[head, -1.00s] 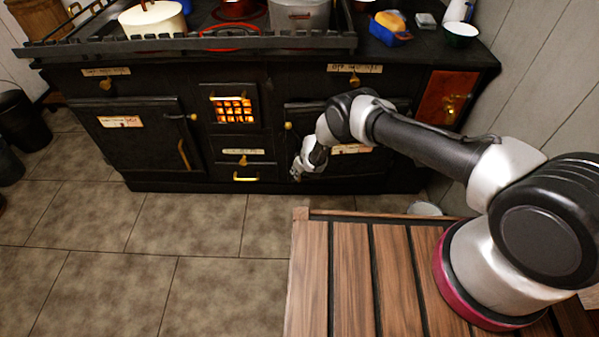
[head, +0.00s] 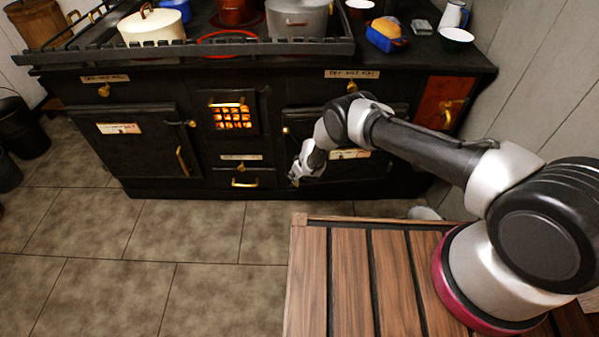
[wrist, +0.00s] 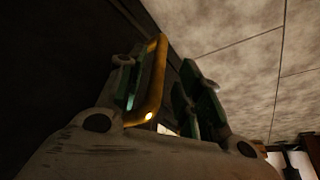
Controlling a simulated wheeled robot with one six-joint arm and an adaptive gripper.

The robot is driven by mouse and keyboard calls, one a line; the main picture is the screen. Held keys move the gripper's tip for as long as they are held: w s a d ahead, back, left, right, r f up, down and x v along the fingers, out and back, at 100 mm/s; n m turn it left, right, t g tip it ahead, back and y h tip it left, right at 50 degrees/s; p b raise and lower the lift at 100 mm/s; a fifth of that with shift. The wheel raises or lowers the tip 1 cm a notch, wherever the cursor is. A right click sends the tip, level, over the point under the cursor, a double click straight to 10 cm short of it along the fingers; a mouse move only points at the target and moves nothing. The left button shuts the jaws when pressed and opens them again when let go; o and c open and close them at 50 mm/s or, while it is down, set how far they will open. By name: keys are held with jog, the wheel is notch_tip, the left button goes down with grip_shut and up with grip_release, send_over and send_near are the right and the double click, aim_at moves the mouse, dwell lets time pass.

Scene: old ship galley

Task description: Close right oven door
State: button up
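The right oven door (head: 300,118) is a dark panel on the right half of the black range. My arm hides much of it. It looks nearly flush with the range front, but I cannot tell whether it is fully shut. My gripper (head: 298,178) is at the door's lower left part. In the wrist view, a brass door handle (wrist: 152,85) runs between the two green-padded fingers of my gripper (wrist: 165,95). The handle lies close to the left finger, with a visible gap to the right finger. The fingers are apart; contact is unclear.
The left oven door (head: 140,145) appears shut. Between the ovens are a glowing fire grate (head: 231,117) and a drawer (head: 245,178). Pots stand on the railed range top (head: 190,52). A slatted wooden surface (head: 343,270) lies before the range; tiled floor (head: 150,270) is clear at left.

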jog(key=v, duration=1.2)
jog(key=shift+w+a, duration=0.1)
jog(key=shift+w, duration=0.05)
